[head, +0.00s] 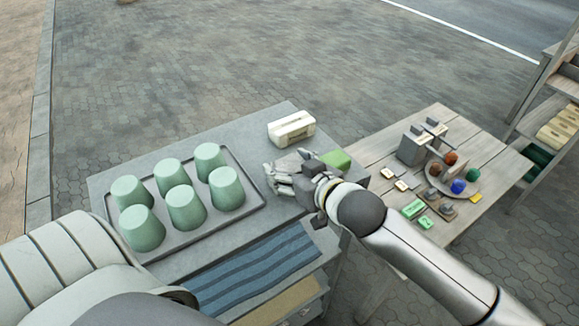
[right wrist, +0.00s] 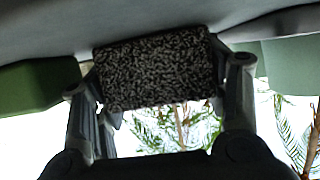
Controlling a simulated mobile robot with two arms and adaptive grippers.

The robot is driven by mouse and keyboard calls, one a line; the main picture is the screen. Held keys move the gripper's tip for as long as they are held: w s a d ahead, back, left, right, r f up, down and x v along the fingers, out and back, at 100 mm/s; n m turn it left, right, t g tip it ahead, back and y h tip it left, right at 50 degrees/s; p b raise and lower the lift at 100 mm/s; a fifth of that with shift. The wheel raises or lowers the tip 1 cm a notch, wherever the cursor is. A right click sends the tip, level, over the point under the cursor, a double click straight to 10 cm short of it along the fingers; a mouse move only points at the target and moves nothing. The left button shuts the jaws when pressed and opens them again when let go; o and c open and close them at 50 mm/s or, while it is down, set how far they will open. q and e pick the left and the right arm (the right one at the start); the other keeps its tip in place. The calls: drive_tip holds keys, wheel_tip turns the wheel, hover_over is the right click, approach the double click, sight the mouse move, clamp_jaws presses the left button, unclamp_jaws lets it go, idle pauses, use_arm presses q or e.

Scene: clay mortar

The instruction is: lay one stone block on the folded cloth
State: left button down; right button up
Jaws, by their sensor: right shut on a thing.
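A dark speckled stone block (right wrist: 158,70) sits between the fingers of my right gripper in the right wrist view. In the head view the right gripper (head: 290,180) is over the grey table, right of the cup tray, and its hand hides most of what it holds. The block is close to the grey tabletop; I cannot tell if it touches. The blue striped cloth (head: 255,270) lies flat along the table's near edge, in front of the cup tray and to the lower left of the right gripper. My left gripper is out of view.
A grey tray (head: 147,258) holds several pale green upturned cups (head: 186,208). A cream box (head: 291,128) and a green block (head: 335,160) are on the grey table (head: 255,130) near the gripper. A wooden table (head: 440,115) with small goods stands at right.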

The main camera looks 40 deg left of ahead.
drive_tip(key=o, duration=1.1)
drive_tip(key=shift+c, duration=0.2)
drive_tip(key=shift+d+r, duration=0.1)
drive_tip(key=shift+r, duration=0.05)
drive_tip(key=shift+s+d+r, duration=0.1)
drive_tip(key=shift+s+d, duration=0.15)
drive_tip(key=shift+d, duration=0.3)
drive_tip(key=b+v, duration=0.3)
drive_tip(key=v, duration=0.7)
drive_tip(key=shift+s+d+r, duration=0.2)
drive_tip(key=shift+d, duration=0.1)
drive_tip(key=shift+b, duration=0.3)
